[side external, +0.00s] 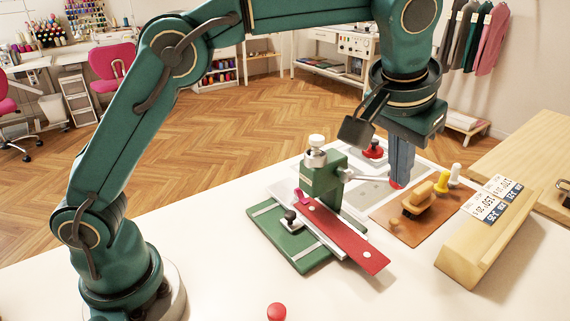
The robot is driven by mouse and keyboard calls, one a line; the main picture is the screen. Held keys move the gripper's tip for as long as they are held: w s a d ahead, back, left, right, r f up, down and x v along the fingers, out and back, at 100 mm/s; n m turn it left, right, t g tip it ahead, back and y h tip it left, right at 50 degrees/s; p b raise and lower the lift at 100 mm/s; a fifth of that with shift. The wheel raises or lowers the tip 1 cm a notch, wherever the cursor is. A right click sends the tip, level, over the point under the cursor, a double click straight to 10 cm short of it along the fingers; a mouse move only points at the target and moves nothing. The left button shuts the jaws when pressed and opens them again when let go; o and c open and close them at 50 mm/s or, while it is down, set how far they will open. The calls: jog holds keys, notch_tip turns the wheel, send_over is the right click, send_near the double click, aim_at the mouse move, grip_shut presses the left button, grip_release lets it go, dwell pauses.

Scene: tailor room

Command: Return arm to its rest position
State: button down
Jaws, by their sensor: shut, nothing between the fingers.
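My gripper (400,168) points straight down on the right side of the white work table (190,240). Its blue-grey fingers are shut and hold nothing. The fingertips hang near the left edge of a brown board (437,212), close behind the green press-like device. Whether the tips touch anything below cannot be told. My green arm reaches from the table's left front, up and across the top of the view.
A green device (322,180) on a green base, with a red strip (345,236), stands left of my gripper. A tan brush (428,195) lies on the board. A wooden block (485,235) with labels is to the right. A red button (276,312) sits at the front.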

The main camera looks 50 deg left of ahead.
dwell(0.3)
jog(key=s+a+r+n+t, duration=0.2)
jog(key=s+a+r, duration=0.6)
jog(key=a, duration=0.2)
jog(key=s+a+f+m, duration=0.1)
jog(key=s+a+f, duration=0.1)
jog(key=s+f, duration=0.9)
jog(key=shift+s+a+f+m+g+h, duration=0.3)
jog(key=shift+s+m+g, duration=0.1)
jog(key=shift+s, duration=0.2)
